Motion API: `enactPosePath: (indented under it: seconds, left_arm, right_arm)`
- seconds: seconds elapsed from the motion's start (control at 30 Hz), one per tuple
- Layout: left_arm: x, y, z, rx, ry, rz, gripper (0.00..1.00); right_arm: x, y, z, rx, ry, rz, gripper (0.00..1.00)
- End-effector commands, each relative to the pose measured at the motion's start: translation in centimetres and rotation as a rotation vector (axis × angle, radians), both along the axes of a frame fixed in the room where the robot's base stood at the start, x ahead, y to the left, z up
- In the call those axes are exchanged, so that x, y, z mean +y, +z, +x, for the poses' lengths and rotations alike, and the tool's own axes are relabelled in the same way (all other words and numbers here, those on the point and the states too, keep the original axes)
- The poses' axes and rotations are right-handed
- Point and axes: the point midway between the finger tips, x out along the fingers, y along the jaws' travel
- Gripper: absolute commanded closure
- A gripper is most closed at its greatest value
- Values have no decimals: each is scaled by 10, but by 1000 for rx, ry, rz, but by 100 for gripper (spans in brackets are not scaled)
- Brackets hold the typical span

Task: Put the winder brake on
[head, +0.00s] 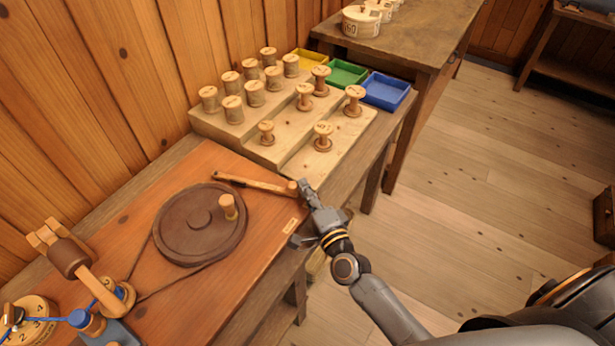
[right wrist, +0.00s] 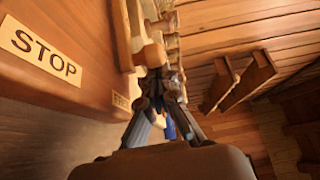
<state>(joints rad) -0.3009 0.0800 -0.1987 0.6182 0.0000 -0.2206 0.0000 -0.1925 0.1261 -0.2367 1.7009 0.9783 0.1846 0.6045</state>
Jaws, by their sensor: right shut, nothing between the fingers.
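The winder brake is a wooden lever (head: 252,182) lying across the red-brown board, beside the far rim of the dark round wheel (head: 199,224). Its knobbed right end meets the fingertips of my right gripper (head: 305,187) in the head view. In the right wrist view a wooden knob (right wrist: 152,56) shows just beyond the closed fingertips (right wrist: 158,82). The right gripper is shut with nothing between its fingers; whether it touches the knob I cannot tell. A sign reading STOP (right wrist: 42,51) is on the wood at left in the wrist view. My left gripper is not in view.
A stepped wooden stand (head: 262,140) with several spools is behind the board. Yellow (head: 308,58), green (head: 346,73) and blue (head: 386,90) trays stand beyond it. A wooden crank arm (head: 95,289) is at lower left. The floor at right is mostly clear.

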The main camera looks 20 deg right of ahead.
Motion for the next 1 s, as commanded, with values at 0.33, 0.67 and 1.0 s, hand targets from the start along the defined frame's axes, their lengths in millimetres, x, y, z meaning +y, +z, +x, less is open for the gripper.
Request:
enactPosePath:
  seconds: [0.33,0.67,1.0]
  left_arm:
    - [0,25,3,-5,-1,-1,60]
    - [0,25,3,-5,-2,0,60]
    - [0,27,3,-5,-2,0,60]
  right_arm:
    - [45,1,-47,6,-171,-1,100]
    - [56,0,-54,8,-162,0,100]
    - [52,1,-49,8,-160,-2,100]
